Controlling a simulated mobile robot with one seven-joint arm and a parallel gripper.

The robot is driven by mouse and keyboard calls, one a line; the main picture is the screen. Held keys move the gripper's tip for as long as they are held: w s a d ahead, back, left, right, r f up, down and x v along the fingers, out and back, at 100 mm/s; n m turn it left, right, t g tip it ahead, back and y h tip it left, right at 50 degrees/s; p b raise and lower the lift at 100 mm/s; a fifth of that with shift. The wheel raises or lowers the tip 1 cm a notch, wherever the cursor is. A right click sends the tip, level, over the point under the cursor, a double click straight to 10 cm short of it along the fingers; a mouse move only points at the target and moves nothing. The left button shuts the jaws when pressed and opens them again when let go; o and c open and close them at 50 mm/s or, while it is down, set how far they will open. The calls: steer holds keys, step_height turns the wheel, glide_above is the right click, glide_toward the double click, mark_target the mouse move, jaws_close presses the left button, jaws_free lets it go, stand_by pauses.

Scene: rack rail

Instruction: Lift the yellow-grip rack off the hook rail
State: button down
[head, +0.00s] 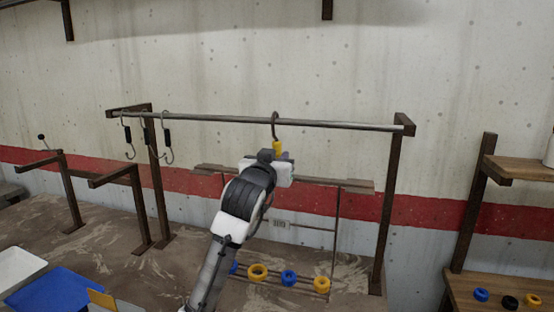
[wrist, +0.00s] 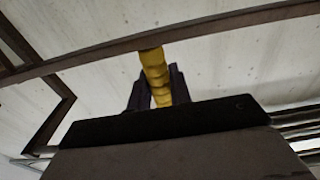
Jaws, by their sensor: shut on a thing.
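The yellow grip (head: 278,147) of the rack sits just under its dark hook (head: 275,120), which is at the hook rail (head: 200,117) right of the rail's middle. The rack's frame (head: 336,225) hangs below, with blue and yellow rings (head: 288,277) along its bottom; my arm hides its left part. My gripper (head: 275,160) is at the yellow grip from the front. In the wrist view the yellow grip (wrist: 156,75) stands between the two dark fingers of my gripper (wrist: 157,90), which are shut on it. I cannot tell whether the hook bears on the rail.
Several black-grip hooks (head: 145,133) hang at the rail's left end. Brown posts (head: 388,215) hold the rail. A wooden shelf (head: 520,168) stands at the right, with loose rings (head: 510,302) below. A blue tray (head: 55,290) lies at lower left.

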steer(key=shift+r+p, duration=0.85)
steer(key=shift+r, duration=0.6)
steer(key=shift+s, duration=0.1)
